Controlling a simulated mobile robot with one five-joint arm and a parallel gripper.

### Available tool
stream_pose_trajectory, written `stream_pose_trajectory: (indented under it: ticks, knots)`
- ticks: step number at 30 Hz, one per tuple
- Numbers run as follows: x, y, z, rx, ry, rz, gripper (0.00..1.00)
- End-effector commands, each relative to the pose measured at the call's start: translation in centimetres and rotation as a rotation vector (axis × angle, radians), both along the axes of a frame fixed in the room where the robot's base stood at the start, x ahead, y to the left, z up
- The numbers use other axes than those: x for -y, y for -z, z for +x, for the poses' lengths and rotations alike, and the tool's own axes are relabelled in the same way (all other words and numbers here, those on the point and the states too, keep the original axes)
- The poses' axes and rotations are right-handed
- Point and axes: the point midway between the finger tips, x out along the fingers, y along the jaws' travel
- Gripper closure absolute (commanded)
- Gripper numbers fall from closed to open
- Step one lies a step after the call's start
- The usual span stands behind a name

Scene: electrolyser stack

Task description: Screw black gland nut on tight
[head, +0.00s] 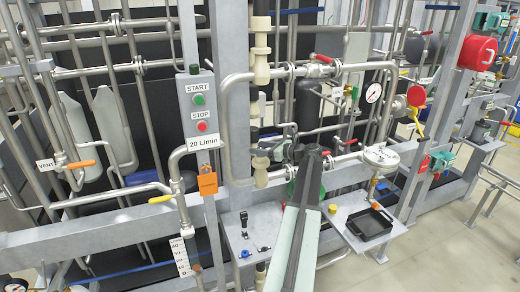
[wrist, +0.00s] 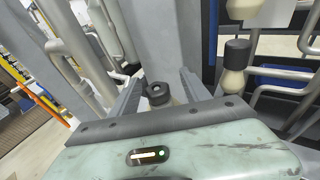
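A black hexagonal nut (wrist: 156,92), which looks like the gland nut, shows in the wrist view with a dark hole in its top. A small pale part shows just beside and below it. My gripper (wrist: 159,78) has its two grey fingers apart, one on each side of the nut, with visible gaps. Whether the nut sits on a thread is hidden. In the head view my arm reaches up the middle, and its far end by the pipes hides the nut.
A grey post (wrist: 150,35) stands behind the nut. A pale fitting with a black cap (wrist: 236,62) is at the right in the wrist view. In the head view are an orange tag (head: 207,181), a black tray (head: 370,223), a gauge (head: 374,92) and a START/STOP box (head: 197,104).

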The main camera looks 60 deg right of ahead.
Motion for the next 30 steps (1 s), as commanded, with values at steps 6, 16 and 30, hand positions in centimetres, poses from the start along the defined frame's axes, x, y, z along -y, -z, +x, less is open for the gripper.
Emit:
stream_pose_trajectory:
  ticks: [6,16,30]
  knots:
    - [-0.1,-0.4,-1.2,-0.001,0.0,-0.001,0.45]
    - [-0.2,-1.6,-7.0,0.0,0.002,0.0,0.45]
    - [-0.2,-1.6,-7.6,0.0,-0.001,-0.001,0.45]
